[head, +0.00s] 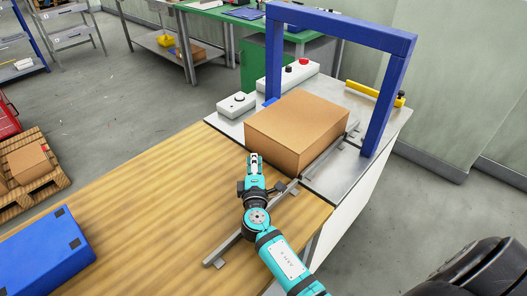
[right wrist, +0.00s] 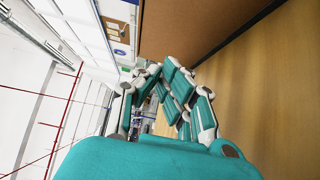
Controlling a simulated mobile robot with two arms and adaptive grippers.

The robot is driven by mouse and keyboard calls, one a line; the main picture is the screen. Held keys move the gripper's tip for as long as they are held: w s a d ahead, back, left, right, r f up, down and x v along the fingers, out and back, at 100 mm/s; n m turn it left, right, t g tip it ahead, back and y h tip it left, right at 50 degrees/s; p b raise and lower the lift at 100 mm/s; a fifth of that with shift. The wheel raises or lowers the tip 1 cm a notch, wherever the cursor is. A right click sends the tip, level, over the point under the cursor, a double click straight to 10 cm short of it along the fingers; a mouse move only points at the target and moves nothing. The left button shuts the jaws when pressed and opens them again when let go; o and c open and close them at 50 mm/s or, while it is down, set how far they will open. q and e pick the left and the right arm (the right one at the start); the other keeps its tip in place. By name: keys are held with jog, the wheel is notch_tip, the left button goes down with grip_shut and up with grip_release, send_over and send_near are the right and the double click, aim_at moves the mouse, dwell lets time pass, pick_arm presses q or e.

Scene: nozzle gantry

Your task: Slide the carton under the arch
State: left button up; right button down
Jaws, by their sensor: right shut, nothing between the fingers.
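The carton (head: 296,128) is a closed brown box. It sits at the near side of the blue arch (head: 340,27), on the grey metal plate by the end of the wooden table (head: 170,190). My right gripper (head: 254,158) is shut and empty, low over the wood just in front of the carton's near left face. In the right wrist view the carton (right wrist: 195,30) fills the upper middle beyond the fingers (right wrist: 160,75). I cannot tell whether the fingertips touch it. My left gripper is not in view.
A metal guide rail (head: 240,238) runs along the table's right side toward the arch. A white control box with buttons (head: 290,78) and a smaller white box (head: 237,104) stand left of the arch. A blue case (head: 45,250) lies at lower left.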

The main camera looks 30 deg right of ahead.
aim_at(297, 129)
jog(key=d, duration=0.1)
jog(key=w+d, duration=0.1)
jog(key=d+p, duration=0.1)
jog(key=d, duration=0.1)
jog(key=shift+w, duration=0.25)
jog(key=w+d+b, duration=0.1)
jog(key=d, duration=0.2)
jog(key=w+d+b, duration=0.1)
jog(key=d, duration=0.3)
jog(key=w+d+b, duration=0.1)
jog(key=d, duration=0.2)
jog(key=shift+w+d+f+b, duration=0.15)
jog(key=shift+w+d+b, duration=0.2)
jog(key=shift+w, duration=0.05)
jog(key=shift+w+d, duration=0.15)
jog(key=shift+d, duration=0.35)
